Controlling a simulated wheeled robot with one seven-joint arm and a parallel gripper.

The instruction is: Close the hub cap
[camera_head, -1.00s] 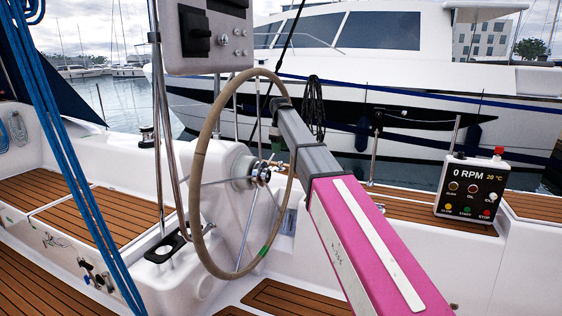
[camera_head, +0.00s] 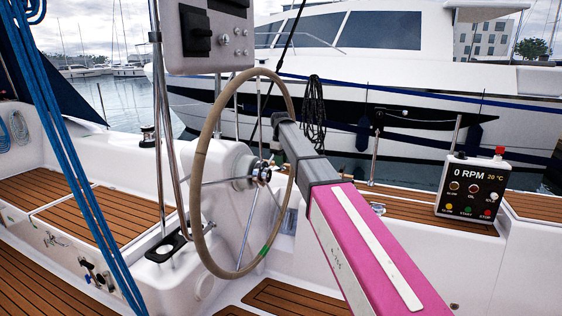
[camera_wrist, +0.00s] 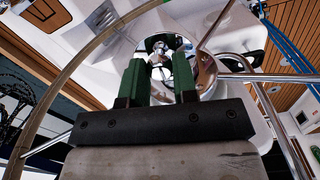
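The steering wheel (camera_head: 203,150) has a tan rim and thin metal spokes. Its shiny metal hub (camera_head: 260,172) sits at the centre, in front of the white pedestal. In the wrist view the hub (camera_wrist: 163,62) shows in the gap between my gripper's fingers (camera_wrist: 160,72), slightly beyond them. The two green fingers stand apart, with no clear grip on anything. A rounded chrome surface (camera_wrist: 206,78) shows beside the right finger. I cannot tell which part is the cap or how far it stands open. In the head view my arm mostly hides the gripper.
The wheel rim (camera_wrist: 66,82) arcs past the left of my gripper in the wrist view. Metal rails (camera_head: 162,130) and blue ropes (camera_head: 72,150) stand left of the wheel. A control box reading 0 RPM (camera_head: 473,188) stands at right.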

